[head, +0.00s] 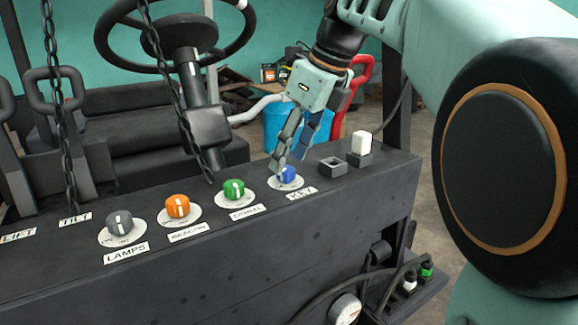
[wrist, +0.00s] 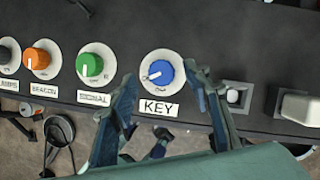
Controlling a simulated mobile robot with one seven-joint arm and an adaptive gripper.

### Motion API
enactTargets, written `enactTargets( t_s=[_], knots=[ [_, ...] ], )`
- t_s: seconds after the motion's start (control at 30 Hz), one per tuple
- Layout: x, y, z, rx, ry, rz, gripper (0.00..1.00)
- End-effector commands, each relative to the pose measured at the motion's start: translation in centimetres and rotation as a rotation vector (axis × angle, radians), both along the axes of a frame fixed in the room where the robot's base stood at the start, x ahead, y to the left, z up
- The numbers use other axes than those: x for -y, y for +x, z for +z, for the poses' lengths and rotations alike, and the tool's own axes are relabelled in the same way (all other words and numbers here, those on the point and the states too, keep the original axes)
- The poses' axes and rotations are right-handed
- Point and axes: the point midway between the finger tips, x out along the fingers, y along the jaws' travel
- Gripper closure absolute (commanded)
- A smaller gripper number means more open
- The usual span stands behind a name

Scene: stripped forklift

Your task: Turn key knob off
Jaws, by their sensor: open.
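The key knob (head: 287,173) is a blue round knob on a white dial plate, above a white KEY label (head: 302,193) on the dark control panel (head: 230,262). In the wrist view the blue knob (wrist: 158,72) has a white pointer mark aimed left and slightly down. My gripper (head: 291,163) is open, with its fingertips close to the knob in the head view. In the wrist view my gripper (wrist: 162,88) has one finger on each side of the knob's plate, with gaps between. I cannot tell whether a finger touches the knob.
Left of the key knob are green (head: 234,189), orange (head: 177,206) and grey (head: 119,222) knobs. A steering wheel (head: 175,32) and hanging chains (head: 62,130) stand behind the panel.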

Motion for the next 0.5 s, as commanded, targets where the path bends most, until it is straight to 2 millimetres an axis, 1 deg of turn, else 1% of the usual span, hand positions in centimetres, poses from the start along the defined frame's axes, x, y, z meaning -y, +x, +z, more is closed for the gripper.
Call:
enactTargets(
  t_s=[0.03,0.2,0.5],
  knots=[
    [-0.2,0.1,-0.8,-0.003,-0.001,0.001,0.55],
    [-0.7,0.5,-2.1,0.000,0.000,0.000,0.55],
    [-0.8,0.6,-2.5,0.001,-0.001,0.000,0.55]
  ],
)
